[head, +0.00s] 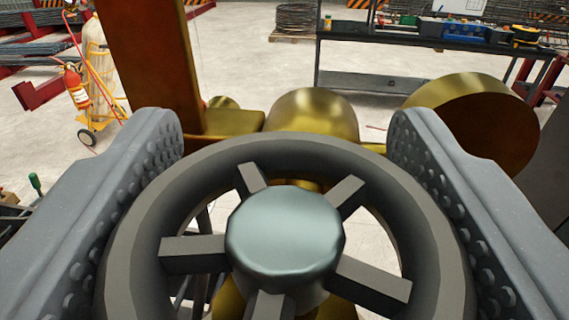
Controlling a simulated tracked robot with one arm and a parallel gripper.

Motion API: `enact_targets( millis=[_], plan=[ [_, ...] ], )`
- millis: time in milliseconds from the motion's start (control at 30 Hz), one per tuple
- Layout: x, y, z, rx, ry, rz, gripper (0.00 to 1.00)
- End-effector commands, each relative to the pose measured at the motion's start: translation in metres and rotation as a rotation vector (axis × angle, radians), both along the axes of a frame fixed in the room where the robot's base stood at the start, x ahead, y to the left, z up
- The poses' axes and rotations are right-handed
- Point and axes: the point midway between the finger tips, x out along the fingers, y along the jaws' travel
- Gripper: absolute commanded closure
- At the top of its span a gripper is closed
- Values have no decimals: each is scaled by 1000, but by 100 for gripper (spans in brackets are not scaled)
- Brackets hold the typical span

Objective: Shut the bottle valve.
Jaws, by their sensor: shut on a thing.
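The bottle valve's dark grey spoked handwheel (285,152) fills the lower middle of the head view, with a pale round hub (285,235) at its centre. Brass valve parts (312,115) show behind and below the wheel. My gripper (288,135) has one studded grey finger on each side of the wheel and is shut on its rim. The fingertips reach just past the far part of the rim. The near edge of the wheel is cut off by the bottom of the picture.
A cart with a beige cylinder (97,70) and a red fire extinguisher (75,88) stands at the left. A dark workbench (385,35) with tools stands at the back right. A coil of rebar (296,18) lies at the back. Pale floor (250,60) is open between them.

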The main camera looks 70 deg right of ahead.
Motion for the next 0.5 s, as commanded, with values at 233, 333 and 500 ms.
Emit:
enact_targets(
  millis=[233,333,500],
  plan=[
    [-1,0,0,0,-3,-129,62],
    [-2,-1,1,0,-4,-173,62],
    [-3,-1,1,0,-4,-244,62]
  ],
)
